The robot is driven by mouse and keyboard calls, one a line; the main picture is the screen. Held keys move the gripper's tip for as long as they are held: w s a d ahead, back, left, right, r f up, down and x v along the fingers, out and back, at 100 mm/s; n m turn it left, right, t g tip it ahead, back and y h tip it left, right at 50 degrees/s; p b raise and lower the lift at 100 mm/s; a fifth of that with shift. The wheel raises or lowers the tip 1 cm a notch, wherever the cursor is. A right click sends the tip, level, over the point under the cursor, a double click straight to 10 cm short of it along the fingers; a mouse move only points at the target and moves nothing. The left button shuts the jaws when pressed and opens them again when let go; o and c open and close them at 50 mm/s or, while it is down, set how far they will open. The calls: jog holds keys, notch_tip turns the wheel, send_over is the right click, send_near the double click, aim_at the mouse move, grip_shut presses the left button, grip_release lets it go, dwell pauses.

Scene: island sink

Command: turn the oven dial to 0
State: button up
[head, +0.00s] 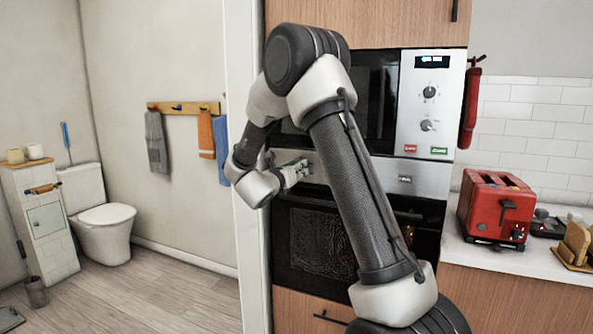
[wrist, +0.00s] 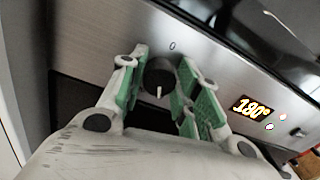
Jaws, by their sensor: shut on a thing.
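The oven dial (wrist: 160,75) is a black round knob on the oven's steel front panel (wrist: 95,38) in the wrist view. Its white mark points toward the bottom of the picture. A small 0 (wrist: 172,46) is printed on the panel above the dial. The lit display (wrist: 252,106) to the right reads 180°. My gripper (wrist: 160,88) is shut on the dial, with a green-padded finger on each side. In the head view my gripper (head: 294,172) is at the oven panel, and the dial is hidden there.
The oven door (head: 310,240) is below the panel and a microwave (head: 430,102) with two knobs is above. A red toaster (head: 495,208) stands on the counter at right. Open floor (head: 150,285) lies at left.

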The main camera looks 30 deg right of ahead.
jog(key=shift+f+n+t+y, duration=0.15)
jog(key=shift+n+t, duration=0.05)
jog(key=shift+n, duration=5.2)
jog(key=shift+f+n+t+y, duration=0.1)
jog(key=shift+n+t, duration=0.1)
jog(key=shift+n, duration=5.2)
jog(key=shift+f+n+t+y, duration=0.15)
jog(key=shift+n+t, duration=0.05)
jog(key=shift+n, duration=5.2)
jog(key=shift+s, duration=0.1)
jog(key=o, duration=1)
